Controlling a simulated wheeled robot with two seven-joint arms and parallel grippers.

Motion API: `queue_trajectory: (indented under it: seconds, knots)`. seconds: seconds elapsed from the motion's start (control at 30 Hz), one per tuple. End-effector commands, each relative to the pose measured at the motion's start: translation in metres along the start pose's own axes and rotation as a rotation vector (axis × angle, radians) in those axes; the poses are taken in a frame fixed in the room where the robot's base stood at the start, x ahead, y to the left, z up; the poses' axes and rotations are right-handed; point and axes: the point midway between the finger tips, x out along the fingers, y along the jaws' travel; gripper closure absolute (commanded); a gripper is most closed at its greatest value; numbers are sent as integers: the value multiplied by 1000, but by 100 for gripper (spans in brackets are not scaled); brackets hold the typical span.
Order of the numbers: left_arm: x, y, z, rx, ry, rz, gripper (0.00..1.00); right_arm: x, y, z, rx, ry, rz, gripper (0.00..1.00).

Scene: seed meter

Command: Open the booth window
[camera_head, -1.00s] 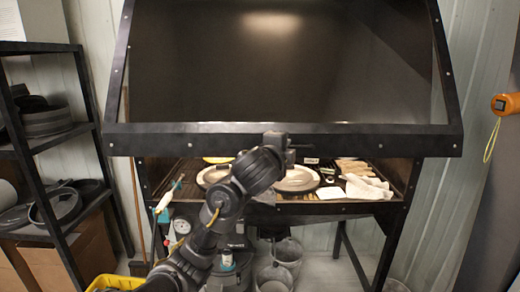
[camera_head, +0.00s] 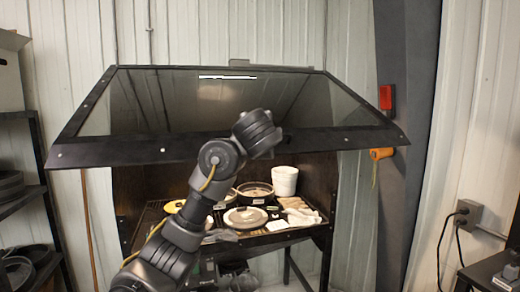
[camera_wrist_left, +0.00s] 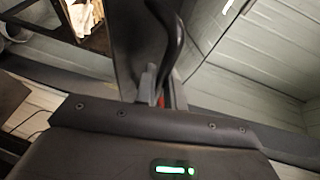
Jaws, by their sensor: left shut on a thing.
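The booth window (camera_head: 85,154) is a dark pane in a black frame, tilted up and outward over the front of the booth. A wide gap under its front edge shows the inside of the booth. My left arm reaches up to the middle of that front edge, and the wrist hides the fingers in the head view. In the left wrist view my left gripper (camera_wrist_left: 152,85) is shut on a dark curved bar (camera_wrist_left: 176,38), which looks like the window's handle. My right gripper is in neither view.
Inside the booth (camera_head: 130,190) are round plates (camera_head: 245,217), a white bucket (camera_head: 285,181) and a crumpled cloth (camera_head: 303,216). A black shelf (camera_head: 42,190) with dark pans stands at the left. An orange tool (camera_head: 381,153) hangs at the right.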

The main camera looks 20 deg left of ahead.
Motion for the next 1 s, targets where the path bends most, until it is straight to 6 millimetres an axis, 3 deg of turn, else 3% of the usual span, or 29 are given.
queue_trajectory:
  seconds: [0.03, 0.2, 0.67, 0.7, 0.8, 1.0]
  knots:
    - [-2, -11, -2, -2, -2, 0, 100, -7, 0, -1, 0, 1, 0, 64]
    - [-3, -22, -7, -2, -1, 2, 100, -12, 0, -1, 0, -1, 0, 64]
    - [-3, -24, -14, -2, 5, 3, 100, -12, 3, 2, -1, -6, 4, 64]
    - [-3, -24, -14, -2, 5, 3, 84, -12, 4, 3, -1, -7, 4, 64]
    - [-3, -24, -14, -1, 6, 3, 71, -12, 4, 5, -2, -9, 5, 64]
    - [-3, -23, -14, 0, 6, 3, 68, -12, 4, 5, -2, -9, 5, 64]
